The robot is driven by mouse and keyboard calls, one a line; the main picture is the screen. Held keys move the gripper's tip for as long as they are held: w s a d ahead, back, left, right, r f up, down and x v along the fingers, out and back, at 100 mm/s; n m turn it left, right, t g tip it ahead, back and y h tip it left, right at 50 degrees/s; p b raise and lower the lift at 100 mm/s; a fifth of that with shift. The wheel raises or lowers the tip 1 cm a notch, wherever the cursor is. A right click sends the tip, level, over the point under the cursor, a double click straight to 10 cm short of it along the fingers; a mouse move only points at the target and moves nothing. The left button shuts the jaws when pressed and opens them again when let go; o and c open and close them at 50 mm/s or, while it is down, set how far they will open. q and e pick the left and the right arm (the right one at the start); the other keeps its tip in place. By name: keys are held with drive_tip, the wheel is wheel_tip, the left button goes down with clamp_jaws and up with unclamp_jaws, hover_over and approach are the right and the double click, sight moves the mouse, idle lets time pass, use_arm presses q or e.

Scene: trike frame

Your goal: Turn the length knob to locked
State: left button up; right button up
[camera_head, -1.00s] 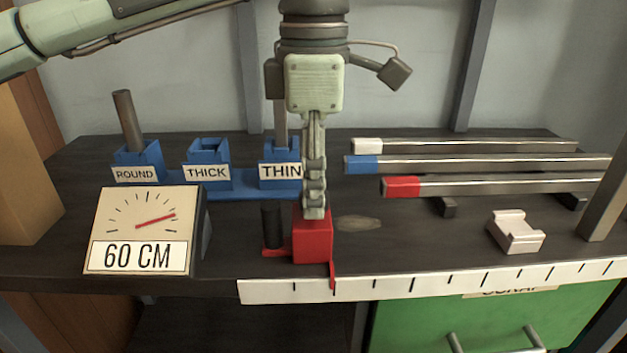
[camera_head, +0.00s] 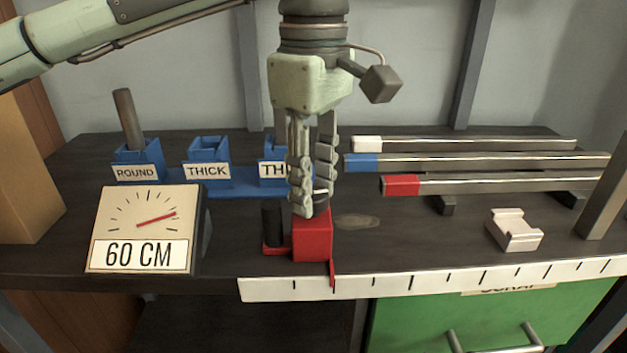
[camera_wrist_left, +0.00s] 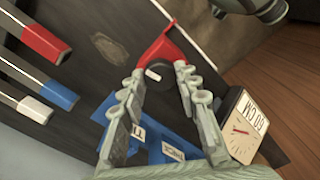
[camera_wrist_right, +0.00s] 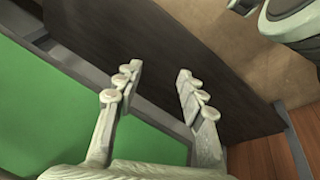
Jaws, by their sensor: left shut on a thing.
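The red stop block (camera_head: 312,240) sits at the table's front edge beside the white ruler strip. A dark upright cylinder (camera_head: 272,226) stands on its left side. My left gripper (camera_head: 312,200) points down over the block, its fingers closed around the small knob on top. In the left wrist view the dark knob with a white mark (camera_wrist_left: 153,75) shows between the fingertips (camera_wrist_left: 160,78); the fingers hide much of it. I cannot read a locked or unlocked label. My right gripper (camera_wrist_right: 158,80) is open and empty in its wrist view, with the green bin below left.
A dial sign (camera_head: 143,230) reads 60 CM. Blue holders marked ROUND (camera_head: 136,172), THICK (camera_head: 207,174) and a partly hidden third stand behind. Bars with white, blue and red ends (camera_head: 402,185) lie at right, near a pale block (camera_head: 514,231). The ruler strip (camera_head: 380,284) runs along the front edge.

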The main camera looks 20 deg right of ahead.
sight(314, 193)
idle(0.3)
use_arm(q)
drive_tip(key=o, duration=1.2)
drive_tip(key=shift+c, duration=0.2)
wheel_tip(314, 193, up, 12)
